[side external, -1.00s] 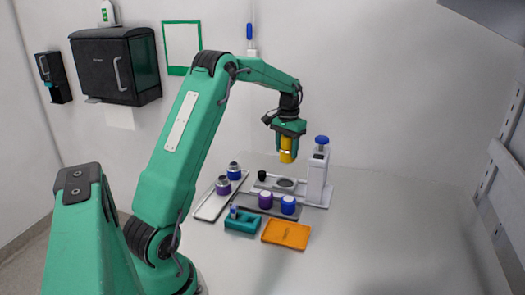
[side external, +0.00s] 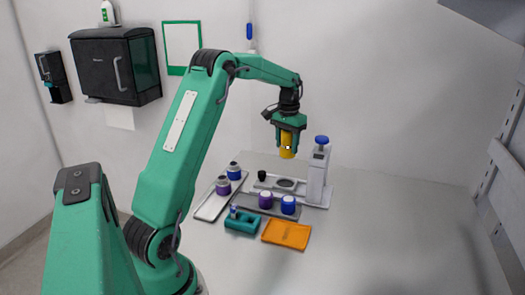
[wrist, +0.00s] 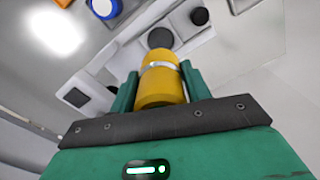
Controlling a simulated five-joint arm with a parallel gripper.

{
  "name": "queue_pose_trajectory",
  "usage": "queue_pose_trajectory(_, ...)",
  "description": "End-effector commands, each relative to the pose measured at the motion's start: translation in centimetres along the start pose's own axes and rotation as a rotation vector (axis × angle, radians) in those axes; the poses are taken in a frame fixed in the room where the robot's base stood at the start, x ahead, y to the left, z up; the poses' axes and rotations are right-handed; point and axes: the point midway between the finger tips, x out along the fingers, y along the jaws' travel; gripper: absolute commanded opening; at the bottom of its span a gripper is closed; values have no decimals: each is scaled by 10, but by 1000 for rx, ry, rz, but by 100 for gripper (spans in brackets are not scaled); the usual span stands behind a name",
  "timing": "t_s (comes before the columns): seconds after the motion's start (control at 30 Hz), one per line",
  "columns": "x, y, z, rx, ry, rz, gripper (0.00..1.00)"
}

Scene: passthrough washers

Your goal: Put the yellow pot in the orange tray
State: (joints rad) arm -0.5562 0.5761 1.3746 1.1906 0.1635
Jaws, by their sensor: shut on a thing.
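The yellow pot (side external: 287,153) is held upright in the air by my gripper (side external: 288,146), high above the table. In the wrist view the yellow pot (wrist: 160,82) has a pale band and sits between the two green fingers of my gripper (wrist: 157,88). My gripper is shut on it. The orange tray (side external: 286,234) lies flat and empty on the table, below and nearer the camera than the pot.
A white press with a blue knob (side external: 321,140) stands right of the pot. A grey tray (side external: 250,204) holds a purple and a blue pot. A pale tray (side external: 209,208) holds two more pots. A teal block (side external: 242,222) stands left of the orange tray. The table's right side is clear.

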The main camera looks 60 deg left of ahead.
Motion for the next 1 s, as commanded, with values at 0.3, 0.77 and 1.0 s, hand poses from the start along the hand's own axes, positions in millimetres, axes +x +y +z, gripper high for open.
queue_pose_trajectory(0.3, -12, 0, 0, 0, 2, 0, 19)
queue_pose_trajectory(0.77, -14, 0, 0, 0, 2, 0, 19)
queue_pose_trajectory(1.0, -28, 0, -1, 0, 4, -1, 19)
